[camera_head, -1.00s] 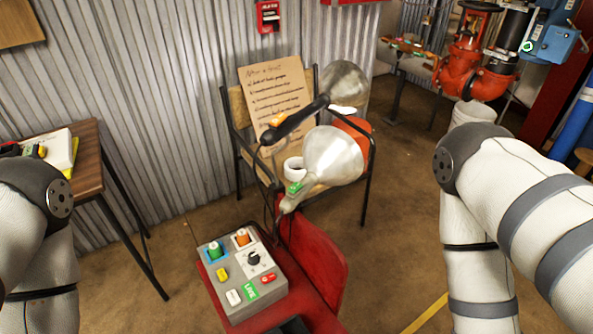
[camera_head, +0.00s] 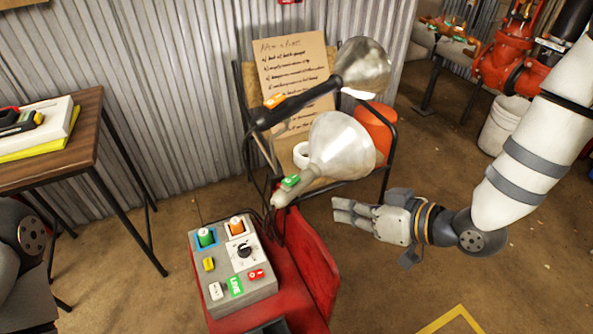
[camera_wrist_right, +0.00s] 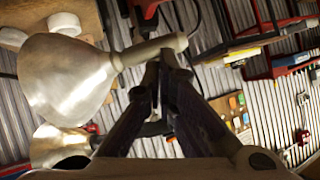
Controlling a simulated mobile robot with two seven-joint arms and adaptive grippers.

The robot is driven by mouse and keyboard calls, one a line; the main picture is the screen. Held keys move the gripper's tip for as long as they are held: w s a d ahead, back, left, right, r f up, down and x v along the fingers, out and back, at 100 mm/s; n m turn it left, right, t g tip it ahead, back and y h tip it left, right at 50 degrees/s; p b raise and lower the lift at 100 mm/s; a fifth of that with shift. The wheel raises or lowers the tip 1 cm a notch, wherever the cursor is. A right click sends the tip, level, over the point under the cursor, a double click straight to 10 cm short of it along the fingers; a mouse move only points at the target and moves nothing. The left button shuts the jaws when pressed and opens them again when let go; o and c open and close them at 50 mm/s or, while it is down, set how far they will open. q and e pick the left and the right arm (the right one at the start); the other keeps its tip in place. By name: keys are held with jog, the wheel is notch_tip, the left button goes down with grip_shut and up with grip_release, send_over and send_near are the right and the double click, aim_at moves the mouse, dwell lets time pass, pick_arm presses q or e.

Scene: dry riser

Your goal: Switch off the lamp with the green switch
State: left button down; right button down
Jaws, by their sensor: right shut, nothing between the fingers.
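A grey control box (camera_head: 238,268) has a green rocker switch (camera_head: 205,237) in a blue frame, an orange switch (camera_head: 236,226) beside it, a black knob and small coloured labels. The front lamp (camera_head: 340,147) has a silver shade and a green tag (camera_head: 290,181); its bulb is hidden. The lamp behind (camera_head: 362,68) has an orange tag (camera_head: 274,101) and a bright white spot under its shade. My right gripper (camera_head: 340,211) is shut and empty, right of the box and below the front shade. A silver shade also shows in the right wrist view (camera_wrist_right: 65,80). My left gripper is out of view.
The box stands on a red surface (camera_head: 312,275). A chair behind holds a handwritten cardboard sign (camera_head: 295,62). A wooden table (camera_head: 60,150) is at left. A white bucket (camera_head: 502,125) and red valves are at right. Floor beneath my right gripper looks clear.

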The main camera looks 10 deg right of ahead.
aim_at(291, 180)
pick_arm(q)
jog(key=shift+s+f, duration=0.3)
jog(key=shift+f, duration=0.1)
pick_arm(e)
jog(key=w+r+n+t+y, duration=0.2)
jog(key=w+r, duration=0.2)
jog(key=r, duration=0.3)
jog(key=shift+d, duration=0.2)
jog(key=shift+r, duration=0.1)
